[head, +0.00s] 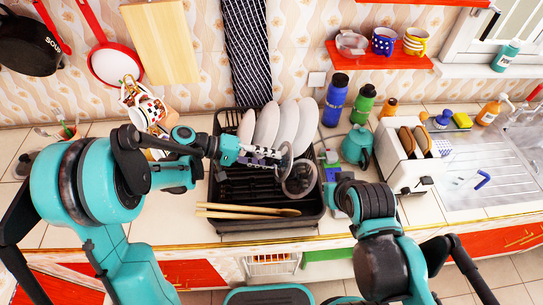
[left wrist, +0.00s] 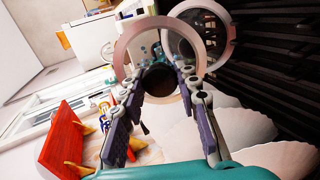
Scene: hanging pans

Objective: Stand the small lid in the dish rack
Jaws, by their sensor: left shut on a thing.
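The small lid (head: 287,153) is a round glass lid with a pale rim, seen nearly edge-on over the right part of the dish rack. My left gripper (head: 280,157) is shut on its dark knob; in the left wrist view the lid (left wrist: 122,52) faces me beyond the fingertips (left wrist: 160,82). The black dish rack (head: 265,226) stands on the counter under my left gripper. A second round lid (head: 312,180) shows just below and beyond the held one, at the rack's right side; whether the two touch is unclear.
Several white plates (head: 288,122) stand at the rack's back. Wooden utensils (head: 245,209) lie across its front. Bottles (head: 336,100) and a teal kettle (head: 357,146) stand to the right, before a white toaster (head: 398,160). My right arm (head: 368,205) is close to the rack's right side.

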